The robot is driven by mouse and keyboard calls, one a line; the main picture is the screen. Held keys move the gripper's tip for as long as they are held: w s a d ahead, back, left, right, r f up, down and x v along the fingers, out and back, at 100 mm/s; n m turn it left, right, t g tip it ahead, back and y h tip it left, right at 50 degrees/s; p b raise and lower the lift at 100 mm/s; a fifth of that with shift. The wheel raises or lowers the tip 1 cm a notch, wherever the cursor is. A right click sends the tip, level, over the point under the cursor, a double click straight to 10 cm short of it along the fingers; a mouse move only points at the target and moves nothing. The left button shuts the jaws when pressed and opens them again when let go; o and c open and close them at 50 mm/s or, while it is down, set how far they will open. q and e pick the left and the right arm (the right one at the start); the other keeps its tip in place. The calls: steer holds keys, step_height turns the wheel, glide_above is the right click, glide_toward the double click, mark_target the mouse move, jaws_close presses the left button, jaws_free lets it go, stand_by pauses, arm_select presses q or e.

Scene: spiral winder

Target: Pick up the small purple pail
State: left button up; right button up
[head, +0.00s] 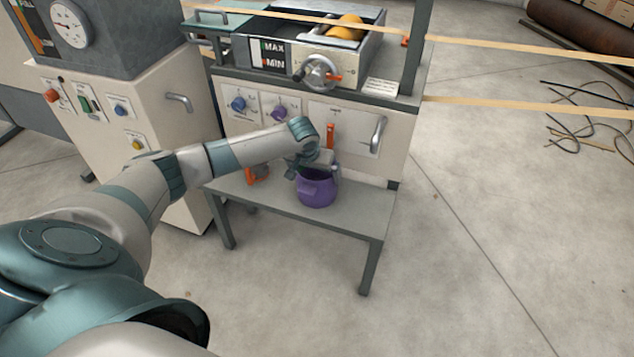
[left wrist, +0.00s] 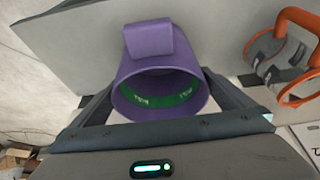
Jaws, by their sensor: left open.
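The small purple pail (head: 316,190) stands upright on a low grey bench (head: 350,215) in front of the machine. In the left wrist view I look into the pail (left wrist: 152,62); it has a green band with pale marks inside and a purple block-like part on its side. My left gripper (head: 314,166) is at the pail's rim in the head view. In the left wrist view its open fingers lie on either side of the pail. Whether they touch the wall I cannot tell. My right gripper is in neither view.
An orange-handled item (head: 258,174) lies on the bench left of the pail. The machine's cream front with a grey door handle (head: 377,134) rises behind the bench. A control cabinet (head: 160,105) stands at left.

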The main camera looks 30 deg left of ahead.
mark_target(319, 178)
arm_select(q)
steer(key=shift+w+f, duration=0.2)
steer(key=shift+f, duration=0.15)
steer(key=x, duration=0.2)
steer(key=b+x, duration=0.1)
steer(key=shift+w+f, duration=0.25)
steer(key=shift+w, duration=0.15)
steer(key=shift+f, duration=0.25)
steer(key=shift+w, duration=0.1)
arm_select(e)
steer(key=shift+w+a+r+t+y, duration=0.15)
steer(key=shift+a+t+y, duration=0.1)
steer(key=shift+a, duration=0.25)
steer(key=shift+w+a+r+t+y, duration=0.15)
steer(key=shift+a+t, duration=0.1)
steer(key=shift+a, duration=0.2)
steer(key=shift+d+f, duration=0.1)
arm_select(q)
steer(key=c, duration=0.8)
steer(key=shift+o, duration=0.2)
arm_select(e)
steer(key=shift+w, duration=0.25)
